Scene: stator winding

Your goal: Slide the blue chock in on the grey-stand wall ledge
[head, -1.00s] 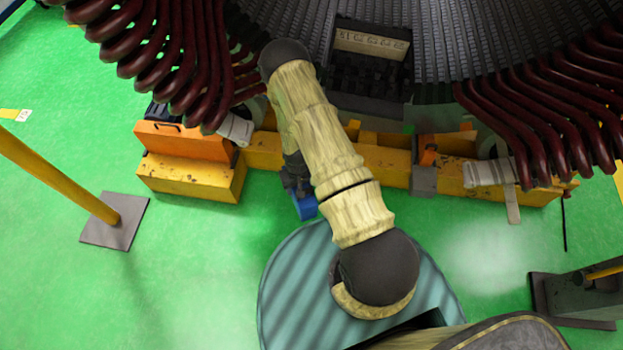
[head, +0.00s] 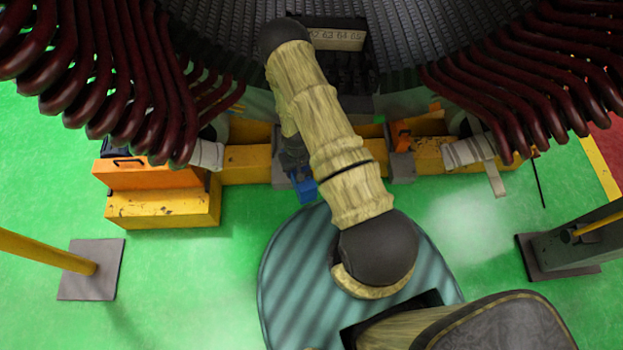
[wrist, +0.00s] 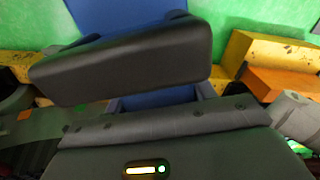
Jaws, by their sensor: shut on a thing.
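The blue chock (head: 303,190) is in my gripper, below the yellow beam's front edge in the head view. My gripper (wrist: 160,100) is shut on it: blue shows between the two dark fingers in the wrist view, and a larger blue part (wrist: 125,14) shows beyond them. A grey stand (head: 281,172) on the beam is right beside the chock in the head view, mostly hidden by my arm and gripper. I cannot tell whether the chock touches it; its wall ledge is not visible. Another grey stand (head: 401,167), with an orange piece on it, is to the right.
The yellow beam (head: 245,165) runs under the stator, with an orange box (head: 150,176) at its left. Dark red coils (head: 120,75) hang on both sides of my arm. A yellow post (head: 45,250) stands at left. Green floor in front of the beam is open.

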